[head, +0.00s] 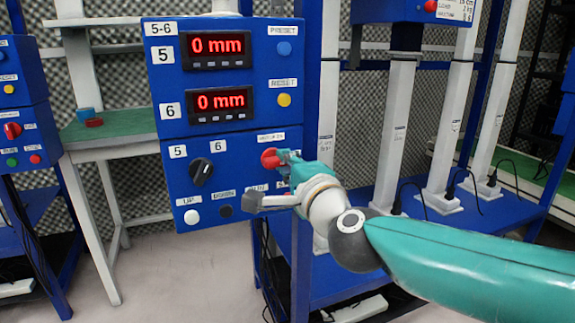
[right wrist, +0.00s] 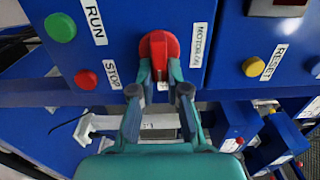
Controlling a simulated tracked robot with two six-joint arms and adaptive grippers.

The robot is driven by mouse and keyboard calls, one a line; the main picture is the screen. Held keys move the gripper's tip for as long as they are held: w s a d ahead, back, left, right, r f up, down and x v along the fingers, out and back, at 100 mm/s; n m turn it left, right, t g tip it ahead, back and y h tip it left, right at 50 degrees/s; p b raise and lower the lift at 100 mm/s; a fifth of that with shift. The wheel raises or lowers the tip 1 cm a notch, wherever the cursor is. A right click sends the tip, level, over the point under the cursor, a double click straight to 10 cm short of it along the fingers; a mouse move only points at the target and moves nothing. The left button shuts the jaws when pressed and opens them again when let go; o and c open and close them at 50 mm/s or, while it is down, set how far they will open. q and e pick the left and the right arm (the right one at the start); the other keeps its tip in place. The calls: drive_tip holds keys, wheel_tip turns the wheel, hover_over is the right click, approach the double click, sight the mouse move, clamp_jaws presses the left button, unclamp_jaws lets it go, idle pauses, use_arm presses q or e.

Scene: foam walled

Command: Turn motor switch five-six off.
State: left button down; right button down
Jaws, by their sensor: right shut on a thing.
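The blue 5-6 control box (head: 235,128) stands in the middle of the head view. Its red motor switch (head: 269,158) is a rotary knob at the box's right side, partly hidden by my right gripper (head: 283,162). In the right wrist view the red switch (right wrist: 158,48) sits beside a motor label, with a white line along its handle. My right gripper also shows there (right wrist: 159,88), its two fingers shut on the red knob from either side. My left gripper is not in view.
The box has two red displays reading 0 mm (head: 218,50), a yellow reset button (head: 284,100) and a black 5/6 selector (head: 201,171). The green run button (right wrist: 60,27) and red stop button (right wrist: 86,79) are close to the switch. Another control box (head: 22,105) stands left.

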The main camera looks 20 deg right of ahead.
drive_tip(key=shift+f, duration=0.25)
drive_tip(key=c, duration=1.2)
unclamp_jaws()
drive_tip(key=shift+d, duration=0.1)
drive_tip(key=shift+o, duration=0.2)
drive_tip(key=shift+r, duration=0.1)
drive_tip(key=shift+s, duration=0.1)
drive_tip(key=s, duration=1.1)
drive_tip(key=shift+s+d, duration=0.2)
drive_tip(key=shift+s, duration=0.2)
